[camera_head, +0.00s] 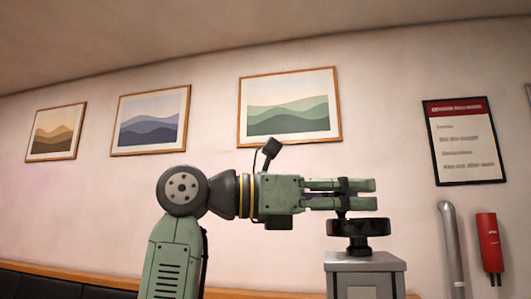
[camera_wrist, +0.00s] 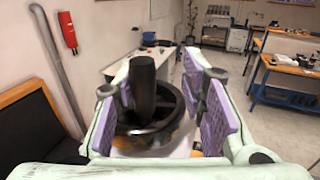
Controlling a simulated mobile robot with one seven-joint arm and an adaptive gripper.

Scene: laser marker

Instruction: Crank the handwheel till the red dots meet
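The black handwheel (camera_head: 358,228) sits on top of a grey housing (camera_head: 366,285) at the lower right of the head view. In the wrist view the handwheel (camera_wrist: 165,135) lies beyond and below my fingers, with its upright black crank handle (camera_wrist: 142,88) standing between them. My gripper (camera_head: 375,194) is level, just above the wheel. In the wrist view my gripper (camera_wrist: 165,95) is open, its purple pads wide apart. The handle is nearer the left pad, and I cannot tell whether they touch. No red dots show in either view.
A grey pipe (camera_head: 452,250) and a red wall unit (camera_head: 489,243) are on the wall at right. A dark padded bench (camera_wrist: 38,125) lies left in the wrist view. Blue workbenches (camera_wrist: 285,75) stand at right, with open floor (camera_wrist: 235,85) before them.

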